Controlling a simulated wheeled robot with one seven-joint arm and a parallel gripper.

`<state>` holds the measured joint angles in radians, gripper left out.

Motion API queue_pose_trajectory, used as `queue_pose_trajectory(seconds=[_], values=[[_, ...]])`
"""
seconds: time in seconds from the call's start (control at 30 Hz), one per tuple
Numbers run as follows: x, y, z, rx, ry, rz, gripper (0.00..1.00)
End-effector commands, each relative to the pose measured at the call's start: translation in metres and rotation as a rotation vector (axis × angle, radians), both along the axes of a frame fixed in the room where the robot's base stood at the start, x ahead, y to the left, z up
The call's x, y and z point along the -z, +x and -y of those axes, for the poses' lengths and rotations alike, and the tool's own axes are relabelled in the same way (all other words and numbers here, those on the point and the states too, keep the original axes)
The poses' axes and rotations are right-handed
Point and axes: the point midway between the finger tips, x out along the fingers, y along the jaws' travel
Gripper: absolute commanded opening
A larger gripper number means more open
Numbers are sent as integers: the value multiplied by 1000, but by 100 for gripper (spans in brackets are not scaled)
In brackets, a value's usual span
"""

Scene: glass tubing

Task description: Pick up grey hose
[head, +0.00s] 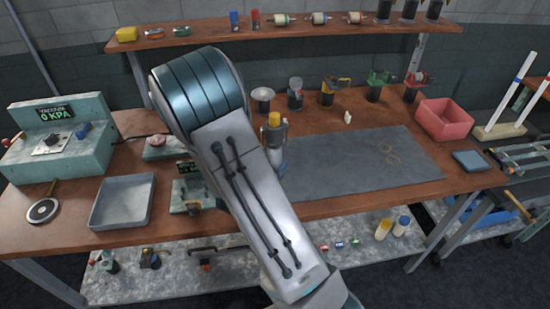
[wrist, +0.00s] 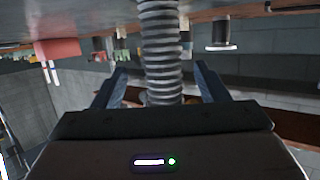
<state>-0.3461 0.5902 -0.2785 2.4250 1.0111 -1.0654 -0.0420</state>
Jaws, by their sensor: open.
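The grey hose (wrist: 160,45) shows in the wrist view as a ribbed, flexible tube. It runs from the top edge down between my two fingers. My gripper (wrist: 160,82) is open, with one blue-grey finger on each side of the hose and a visible gap on both sides. The hose's lower end is hidden behind the gripper body. In the head view my arm covers the middle of the bench, and I cannot make out the gripper or the hose there.
The wooden bench (head: 350,205) holds a grey mat (head: 340,170), a red bin (head: 444,119), a metal tray (head: 123,202) and a vacuum unit (head: 62,140). Several clamps and holders stand along the back, below a raised shelf (head: 200,40). The mat is mostly clear.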

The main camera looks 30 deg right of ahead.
Motion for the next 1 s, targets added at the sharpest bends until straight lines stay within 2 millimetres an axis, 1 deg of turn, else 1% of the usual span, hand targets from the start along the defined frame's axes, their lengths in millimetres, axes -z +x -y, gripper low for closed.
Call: queue_pose_trajectory(seconds=[0.03, 0.27, 0.53, 0.67, 0.87, 0.97, 1.0], values=[[2, 3, 5, 1, 0, -2, 67], [4, 13, 15, 1, 1, -1, 67], [14, 37, 40, 1, 1, -1, 67], [17, 41, 45, -1, 2, -1, 67], [17, 42, 45, -2, 2, -1, 67], [17, 42, 44, -2, 2, -1, 42], [17, 42, 44, -2, 2, -1, 31]])
